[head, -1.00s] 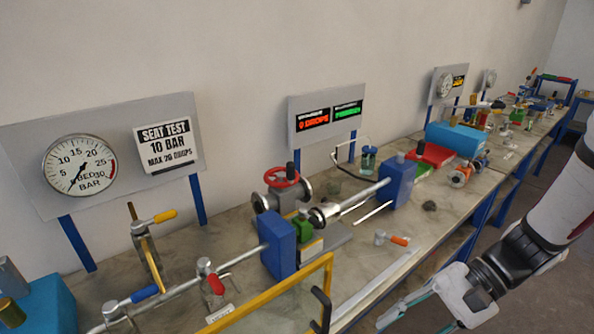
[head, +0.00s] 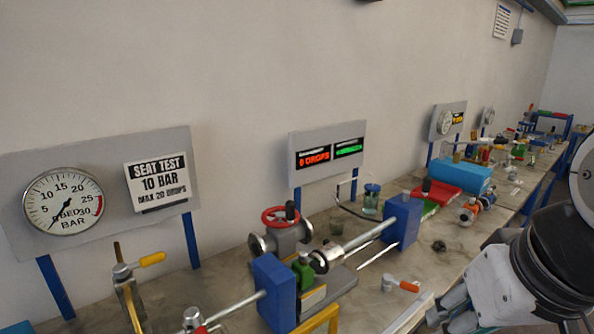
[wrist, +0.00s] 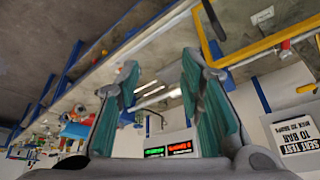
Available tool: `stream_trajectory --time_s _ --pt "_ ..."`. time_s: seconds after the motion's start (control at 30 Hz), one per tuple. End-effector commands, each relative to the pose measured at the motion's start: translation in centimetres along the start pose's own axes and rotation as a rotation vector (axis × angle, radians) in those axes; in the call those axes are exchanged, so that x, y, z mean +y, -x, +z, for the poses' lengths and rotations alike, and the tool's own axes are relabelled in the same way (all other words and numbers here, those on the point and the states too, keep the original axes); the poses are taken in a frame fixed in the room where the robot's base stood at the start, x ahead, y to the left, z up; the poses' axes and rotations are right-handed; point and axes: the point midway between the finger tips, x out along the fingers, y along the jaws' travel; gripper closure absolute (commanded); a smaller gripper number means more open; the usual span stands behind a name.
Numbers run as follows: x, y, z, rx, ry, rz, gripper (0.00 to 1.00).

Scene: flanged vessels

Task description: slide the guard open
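The guard appears to be the yellow bar frame; in the head view only its top corner (head: 320,320) shows at the bottom edge. In the wrist view more of the yellow frame (wrist: 262,46) shows at upper right, with a black handle (wrist: 213,20) beside its near end. My gripper (wrist: 160,62) is open, its two green-lined fingers wide apart with nothing between them. The handle lies beyond and above the right finger in the wrist picture, apart from it. In the head view my gripper is at the lower right, partly cut off by the frame edge.
Blue clamp blocks (head: 274,290) and (head: 402,220) flank a valve with a red handwheel (head: 282,215). An orange-handled tool (head: 400,284) lies near the bench's front edge. A gauge board (head: 100,190) stands behind. Other stations line the bench toward the far right.

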Motion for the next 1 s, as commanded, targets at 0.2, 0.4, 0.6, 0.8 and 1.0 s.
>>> stream_trajectory --time_s 0.2,0.4,0.6,0.8,1.0 --pt "0.08 1.05 -0.45 0.075 0.035 0.020 0.65" --pt "0.08 1.08 -0.45 0.075 0.035 0.020 0.65" --pt "0.08 1.07 -0.45 0.074 0.034 0.020 0.65" --pt "0.07 1.07 -0.45 0.074 0.034 0.019 0.65" --pt "0.07 1.06 -0.45 0.073 0.034 0.019 0.65"
